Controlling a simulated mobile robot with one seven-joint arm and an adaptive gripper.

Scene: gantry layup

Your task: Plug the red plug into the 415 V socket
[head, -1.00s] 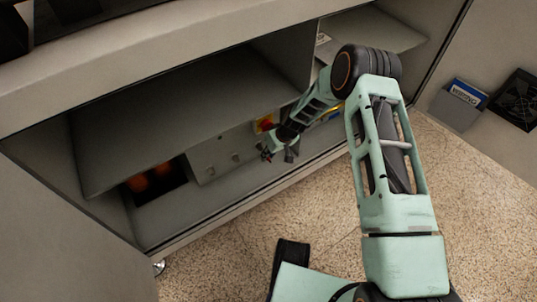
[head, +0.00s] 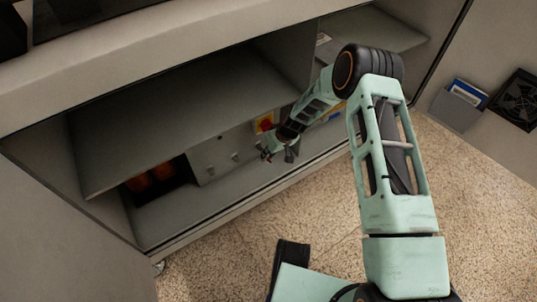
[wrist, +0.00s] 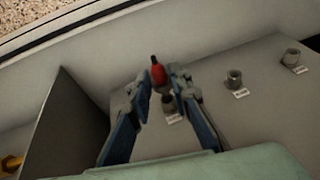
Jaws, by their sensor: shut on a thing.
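My gripper (wrist: 160,85) is shut on the red plug (wrist: 158,72) in the wrist view. The plug is a small red body with a dark tip, held between the fingertips. Below and just beyond it is a grey round socket (wrist: 168,103) with a white label; two more labelled sockets, a middle one (wrist: 234,79) and a far right one (wrist: 291,57), sit on the same grey panel. The label print is too small to read, so I cannot tell which is 415 V. The plug appears apart from the sockets. In the head view my gripper (head: 279,152) is inside the cabinet, beside the panel.
A red and yellow switch (head: 265,123) sits close behind my gripper. Orange items (head: 150,180) lie in a dark recess at left. In the wrist view a grey upright divider (wrist: 65,125) stands left of my gripper.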

